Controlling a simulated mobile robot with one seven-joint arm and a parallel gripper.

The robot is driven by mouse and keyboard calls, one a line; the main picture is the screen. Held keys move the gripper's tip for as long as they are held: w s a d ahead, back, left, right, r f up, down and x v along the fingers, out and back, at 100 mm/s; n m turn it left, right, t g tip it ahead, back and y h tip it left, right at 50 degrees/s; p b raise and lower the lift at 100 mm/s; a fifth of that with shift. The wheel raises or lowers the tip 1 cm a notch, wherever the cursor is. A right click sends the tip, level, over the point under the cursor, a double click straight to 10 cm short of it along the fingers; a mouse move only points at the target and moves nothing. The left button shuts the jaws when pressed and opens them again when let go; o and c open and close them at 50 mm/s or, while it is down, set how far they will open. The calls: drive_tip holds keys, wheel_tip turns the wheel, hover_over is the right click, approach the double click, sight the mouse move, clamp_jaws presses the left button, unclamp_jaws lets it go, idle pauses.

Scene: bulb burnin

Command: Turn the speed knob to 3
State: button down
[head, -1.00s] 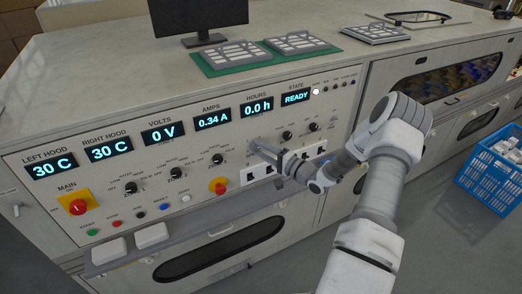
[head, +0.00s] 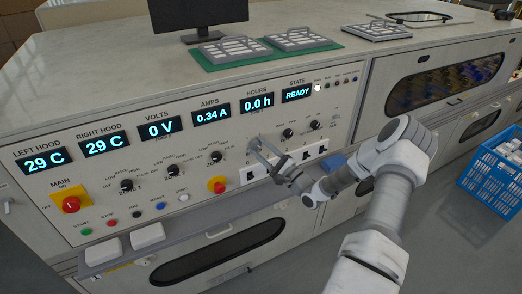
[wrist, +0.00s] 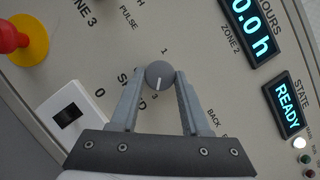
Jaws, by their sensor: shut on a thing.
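The speed knob (wrist: 159,74) is a round grey knob with a white pointer line. In the wrist view it sits between the fingertips of my gripper (wrist: 153,76), which is shut on it. The pointer line points down the picture, toward the printed 3 (wrist: 155,97). A printed 1 (wrist: 164,51) lies on the opposite side. The word SPEED beside the knob is partly covered by the left finger. In the head view my gripper (head: 262,147) reaches the control panel (head: 215,128) below the AMPS and HOURS displays, and the knob is hard to make out there.
A red and yellow stop button (head: 217,185) sits left of my gripper, with white sockets (head: 284,166) just below and right. Other black knobs (head: 288,133) are close on the right. A ledge (head: 190,220) runs below the panel. A blue crate (head: 495,180) stands on the floor at right.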

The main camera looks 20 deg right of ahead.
drive_tip(key=shift+r, duration=0.1)
idle(0.4)
drive_tip(key=shift+c, duration=1.9)
unclamp_jaws()
drive_tip(key=v, duration=1.7)
drive_tip(key=shift+s+b, duration=0.2)
drive_tip(key=shift+b, duration=0.1)
